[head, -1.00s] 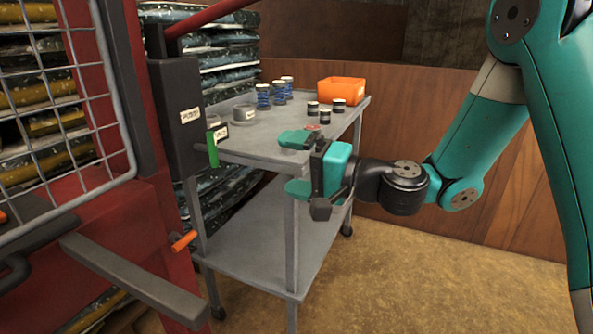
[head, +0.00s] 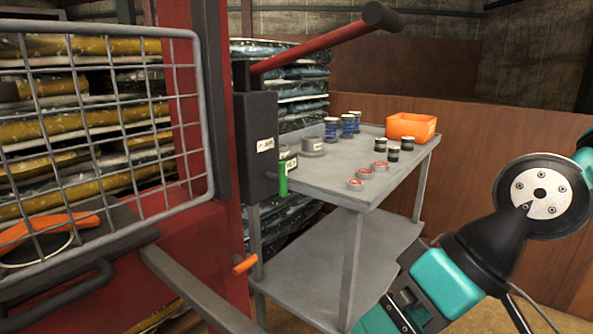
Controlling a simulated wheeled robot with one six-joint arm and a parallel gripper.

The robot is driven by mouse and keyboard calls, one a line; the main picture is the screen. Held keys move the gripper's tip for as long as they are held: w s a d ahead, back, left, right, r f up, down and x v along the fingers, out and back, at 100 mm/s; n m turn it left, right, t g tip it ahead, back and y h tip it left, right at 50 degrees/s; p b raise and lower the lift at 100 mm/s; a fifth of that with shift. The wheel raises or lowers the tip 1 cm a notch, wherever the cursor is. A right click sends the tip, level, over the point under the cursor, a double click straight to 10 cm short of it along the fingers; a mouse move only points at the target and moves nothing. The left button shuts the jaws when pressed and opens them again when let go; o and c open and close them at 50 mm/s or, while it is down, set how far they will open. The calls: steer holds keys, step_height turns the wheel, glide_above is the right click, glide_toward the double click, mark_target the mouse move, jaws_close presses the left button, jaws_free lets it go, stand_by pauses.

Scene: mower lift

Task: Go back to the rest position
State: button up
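My gripper (head: 378,320) is low in the head view, in front of the grey cart's right side and cut off by the bottom edge. Its teal and black body shows, but its fingertips are mostly out of frame, so its opening is not clear. No held object shows. My arm comes in from the right edge and folds downward to the gripper. The gripper is apart from the things on the cart top.
A grey cart (head: 330,183) carries blue-banded jars (head: 348,125), dark tins (head: 393,153), red-topped tins (head: 355,184) and an orange bin (head: 411,127). A red machine with a mesh guard (head: 110,120), red lever (head: 320,46) and grey bar (head: 200,290) stands left. Wooden panels stand behind.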

steer(key=s+d+h, duration=0.3)
steer(key=s+d, duration=0.1)
step_height(320, 180, up, 22)
steer(key=p, duration=2.2)
steer(key=shift+w, duration=0.15)
